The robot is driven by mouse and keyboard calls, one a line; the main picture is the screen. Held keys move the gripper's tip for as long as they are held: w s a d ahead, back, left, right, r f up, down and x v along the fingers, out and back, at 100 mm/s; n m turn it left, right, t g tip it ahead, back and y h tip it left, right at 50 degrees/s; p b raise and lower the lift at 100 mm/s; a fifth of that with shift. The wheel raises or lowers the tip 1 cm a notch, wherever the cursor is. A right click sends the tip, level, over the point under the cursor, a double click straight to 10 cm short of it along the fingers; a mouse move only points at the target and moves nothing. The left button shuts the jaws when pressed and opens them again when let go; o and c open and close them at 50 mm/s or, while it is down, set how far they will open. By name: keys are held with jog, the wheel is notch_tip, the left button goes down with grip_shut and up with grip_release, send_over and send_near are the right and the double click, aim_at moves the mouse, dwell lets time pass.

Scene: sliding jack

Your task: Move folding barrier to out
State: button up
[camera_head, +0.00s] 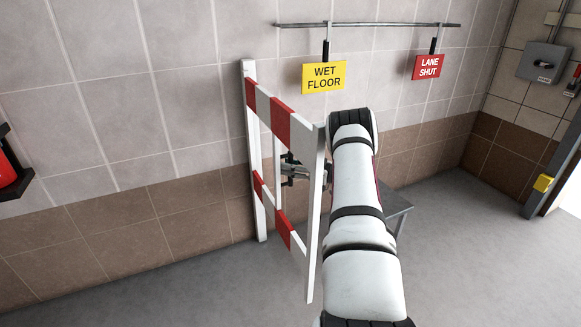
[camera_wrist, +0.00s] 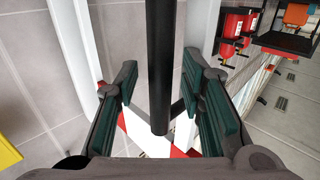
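The folding barrier (camera_head: 282,120) stands upright near the tiled wall in the head view, with white posts and red-and-white boards. My gripper (camera_head: 291,170) is level with the gap between its upper and lower boards, partly hidden by the near post. In the wrist view my gripper (camera_wrist: 159,75) is open, with green-padded fingers apart. A black bar (camera_wrist: 160,60) runs between the fingers, with a gap on each side. It looks like part of the barrier, but I cannot be sure. The barrier's white post (camera_wrist: 72,40) shows behind the left finger.
A yellow WET FLOOR sign (camera_head: 324,77) and a red LANE SHUT sign (camera_head: 426,67) hang from a wall rail (camera_head: 380,25). A grey table (camera_head: 397,204) stands behind my arm. Red extinguishers (camera_wrist: 232,25) show in the wrist view. Grey floor (camera_head: 450,270) at right is clear.

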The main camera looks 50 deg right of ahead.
jog(key=v, duration=1.2)
dwell(0.5)
